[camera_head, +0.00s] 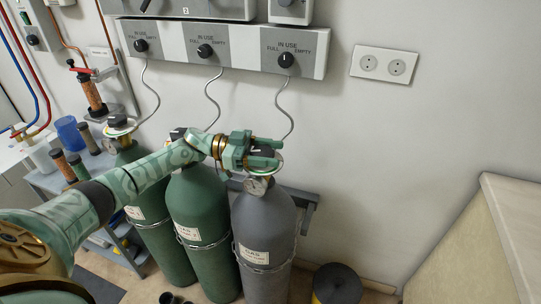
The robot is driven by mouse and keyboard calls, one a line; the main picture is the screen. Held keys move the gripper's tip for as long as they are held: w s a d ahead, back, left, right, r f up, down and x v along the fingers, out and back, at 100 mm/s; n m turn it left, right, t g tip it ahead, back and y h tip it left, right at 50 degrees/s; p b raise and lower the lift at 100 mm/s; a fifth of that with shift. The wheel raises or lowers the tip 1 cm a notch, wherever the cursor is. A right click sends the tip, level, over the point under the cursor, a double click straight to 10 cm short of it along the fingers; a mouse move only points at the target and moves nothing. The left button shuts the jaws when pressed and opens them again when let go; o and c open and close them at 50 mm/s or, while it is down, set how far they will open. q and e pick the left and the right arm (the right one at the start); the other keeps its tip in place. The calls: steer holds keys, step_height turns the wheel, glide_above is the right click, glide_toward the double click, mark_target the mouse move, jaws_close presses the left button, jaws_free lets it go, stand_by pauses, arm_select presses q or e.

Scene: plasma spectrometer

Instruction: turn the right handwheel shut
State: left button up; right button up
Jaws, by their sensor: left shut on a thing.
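The grey gas cylinder (264,222) is the rightmost of three and stands upright. Its handwheel (264,151), the right one, sits on top and is largely hidden by my left gripper (277,152). That gripper reaches in from the left, its two fingers pointing right, shut on this handwheel. A round gauge (257,185) shows just below it on the cylinder neck. How far the handwheel is turned cannot be told. My right gripper is not in view.
Two green cylinders (197,212) stand to the left, under my left arm. A grey panel (228,48) with three black knobs hangs above, and thin hoses run down from it. A dark roll (337,284) stands on the floor, and a pale cabinet (510,220) is at right.

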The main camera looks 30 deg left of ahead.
mark_target(269, 153)
arm_select(q)
steer(key=shift+r, duration=0.1)
steer(key=o, duration=1)
steer(key=shift+r, duration=0.4)
steer(key=r+p, duration=0.2)
steer(key=r, duration=0.1)
steer(key=shift+s+d+r, duration=0.1)
steer(key=shift+s+r, duration=0.1)
steer(key=shift+r, duration=0.05)
steer(key=s+d+r+p, duration=0.2)
steer(key=s, duration=0.2)
steer(key=s+d+r+p, duration=0.2)
steer(key=s+r+p, duration=0.1)
steer(key=s+d+r+p, duration=0.2)
steer(key=s+r, duration=0.1)
steer(key=s, duration=0.1)
steer(key=shift+s+d+r, duration=0.25)
steer(key=shift+s+d, duration=0.1)
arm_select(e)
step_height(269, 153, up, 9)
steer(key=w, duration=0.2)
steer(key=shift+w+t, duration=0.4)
